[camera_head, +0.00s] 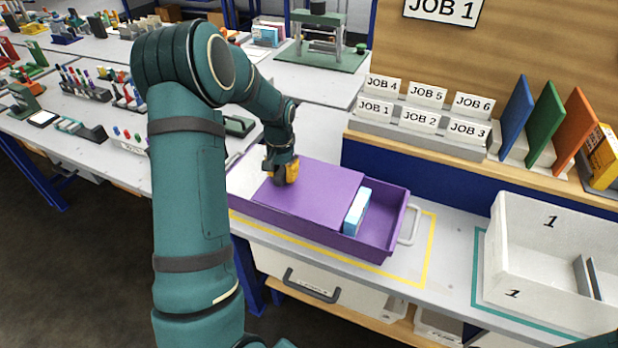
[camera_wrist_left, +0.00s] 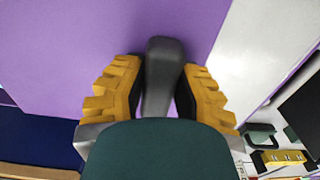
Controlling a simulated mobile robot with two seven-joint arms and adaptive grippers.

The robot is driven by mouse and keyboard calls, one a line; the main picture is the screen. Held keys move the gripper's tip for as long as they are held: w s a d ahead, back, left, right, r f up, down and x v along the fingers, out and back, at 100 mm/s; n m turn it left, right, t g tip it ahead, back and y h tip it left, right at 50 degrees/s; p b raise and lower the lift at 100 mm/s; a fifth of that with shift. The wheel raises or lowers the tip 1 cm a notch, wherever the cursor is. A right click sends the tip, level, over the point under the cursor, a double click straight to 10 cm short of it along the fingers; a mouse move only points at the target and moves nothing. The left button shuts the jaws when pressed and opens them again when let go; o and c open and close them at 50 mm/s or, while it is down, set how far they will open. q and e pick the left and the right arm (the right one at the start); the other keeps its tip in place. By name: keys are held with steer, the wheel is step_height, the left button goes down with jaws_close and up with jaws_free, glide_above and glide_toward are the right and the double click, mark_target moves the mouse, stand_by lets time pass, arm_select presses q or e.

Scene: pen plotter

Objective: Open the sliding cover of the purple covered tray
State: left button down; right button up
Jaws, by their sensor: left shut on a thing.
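The purple covered tray (camera_head: 315,231) stands on the worktop, inside a yellow outline. Its flat purple sliding cover (camera_head: 325,190) lies over the middle, and the tray's right end is uncovered. A light blue and white block (camera_head: 357,211) shows there, beside the cover's right edge. My left gripper (camera_head: 283,177) is at the cover's left part. In the left wrist view its yellow fingers stand either side of a dark grey handle (camera_wrist_left: 163,55) on the purple cover (camera_wrist_left: 75,50), shut on it. My right gripper is not in view.
A white bin (camera_head: 540,245) marked 1 stands at right. JOB card holders (camera_head: 420,135) and coloured boards (camera_head: 545,120) stand on a ledge behind the tray. A drawer handle (camera_head: 312,287) sticks out below the worktop. Bare worktop shows between tray and bin.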

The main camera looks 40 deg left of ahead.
mark_target(256, 173)
arm_select(q)
steer(key=a, duration=0.2)
steer(key=s+a, duration=0.1)
steer(key=a, duration=0.2)
steer(key=s+a, duration=0.1)
steer(key=a, duration=0.2)
steer(key=shift+s+a+f+p, duration=0.1)
steer(key=shift+f+p, duration=0.05)
steer(key=shift+p, duration=0.25)
steer(key=c, duration=0.7)
jaws_free()
steer(key=shift+o, duration=0.2)
steer(key=shift+r, duration=0.55)
step_height(256, 173, up, 11)
